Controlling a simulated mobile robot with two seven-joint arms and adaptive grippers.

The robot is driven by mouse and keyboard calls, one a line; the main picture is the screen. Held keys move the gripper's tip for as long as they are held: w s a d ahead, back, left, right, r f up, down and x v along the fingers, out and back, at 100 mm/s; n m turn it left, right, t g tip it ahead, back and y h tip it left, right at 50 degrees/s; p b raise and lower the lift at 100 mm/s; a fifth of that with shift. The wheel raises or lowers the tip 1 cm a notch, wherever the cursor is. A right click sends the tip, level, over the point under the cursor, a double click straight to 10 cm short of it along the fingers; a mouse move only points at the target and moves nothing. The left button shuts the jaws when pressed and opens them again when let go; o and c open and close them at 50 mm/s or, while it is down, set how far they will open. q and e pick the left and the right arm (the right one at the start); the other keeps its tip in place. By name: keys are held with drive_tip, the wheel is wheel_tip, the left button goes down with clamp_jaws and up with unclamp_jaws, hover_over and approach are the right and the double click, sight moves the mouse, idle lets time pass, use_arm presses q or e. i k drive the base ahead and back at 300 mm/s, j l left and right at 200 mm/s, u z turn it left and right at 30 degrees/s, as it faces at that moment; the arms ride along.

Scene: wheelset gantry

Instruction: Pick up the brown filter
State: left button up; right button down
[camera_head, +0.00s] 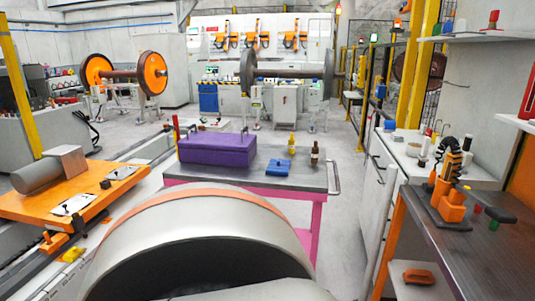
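I cannot pick out a brown filter for certain in the head view. A small dark brown bottle-like item (315,154) stands upright on the right part of the grey-topped pink cart (300,181). A reddish-brown item (418,276) lies on the lower shelf under the right bench; what it is I cannot tell. Neither of my grippers is in view.
The cart also bears a purple box (217,147), a blue box (278,168) and a yellow bottle (292,144). A large grey rounded body (190,240) with an orange band fills the near middle. An orange table (30,205) stands left, a dark-topped bench (480,245) right.

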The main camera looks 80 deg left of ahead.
sight(315, 149)
drive_tip(key=l+u, duration=0.1)
drive_tip(key=u, duration=0.4)
drive_tip(key=l+u, duration=0.15)
drive_tip(key=u, duration=0.35)
drive_tip(key=l+u, duration=0.1)
drive_tip(key=u, duration=0.4)
drive_tip(key=k+j, duration=0.05)
